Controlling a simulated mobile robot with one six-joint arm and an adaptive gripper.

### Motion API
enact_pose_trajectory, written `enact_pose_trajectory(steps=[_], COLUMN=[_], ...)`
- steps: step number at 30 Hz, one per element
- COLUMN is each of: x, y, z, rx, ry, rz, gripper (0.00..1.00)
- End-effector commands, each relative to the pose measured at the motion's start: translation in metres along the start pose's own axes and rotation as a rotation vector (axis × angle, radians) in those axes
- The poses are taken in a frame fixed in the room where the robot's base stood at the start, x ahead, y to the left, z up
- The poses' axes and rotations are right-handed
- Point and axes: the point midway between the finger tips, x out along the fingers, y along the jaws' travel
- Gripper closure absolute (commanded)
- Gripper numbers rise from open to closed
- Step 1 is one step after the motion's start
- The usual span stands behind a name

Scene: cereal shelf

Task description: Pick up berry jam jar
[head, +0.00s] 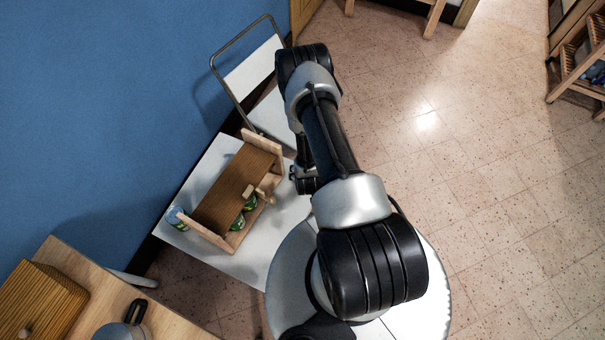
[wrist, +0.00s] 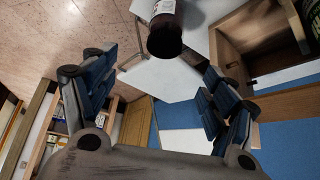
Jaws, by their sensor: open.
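A dark jar (wrist: 165,38) with a white label, likely the berry jam jar, shows at the top of the wrist view and is cut off by the frame edge. My gripper (wrist: 156,68) is open, with its blue-padded fingers wide apart and nothing between them. The jar appears beyond the fingertips, between their lines and apart from both. In the head view my gripper (head: 303,180) hangs beside the right side of the wooden shelf, partly hidden by my arm. I cannot make out the dark jar in the head view.
The wooden shelf (head: 236,190) stands on a white table (head: 205,168), with green-labelled jars (head: 238,221) inside. A can (head: 175,216) stands at its left end. The shelf's wooden side (wrist: 237,36) is close on the right in the wrist view.

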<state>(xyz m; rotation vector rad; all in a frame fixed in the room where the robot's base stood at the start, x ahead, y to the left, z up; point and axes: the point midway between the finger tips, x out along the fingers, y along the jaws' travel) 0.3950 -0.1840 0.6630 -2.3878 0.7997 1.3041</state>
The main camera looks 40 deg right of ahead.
Motion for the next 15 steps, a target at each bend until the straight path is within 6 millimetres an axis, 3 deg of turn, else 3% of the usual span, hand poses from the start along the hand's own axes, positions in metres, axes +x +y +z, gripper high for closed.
enact_pose_trajectory(steps=[15], x=[0.103], y=[0.0], z=[0.002], rx=[0.001], ry=[0.002], rz=[0.0], gripper=[0.22])
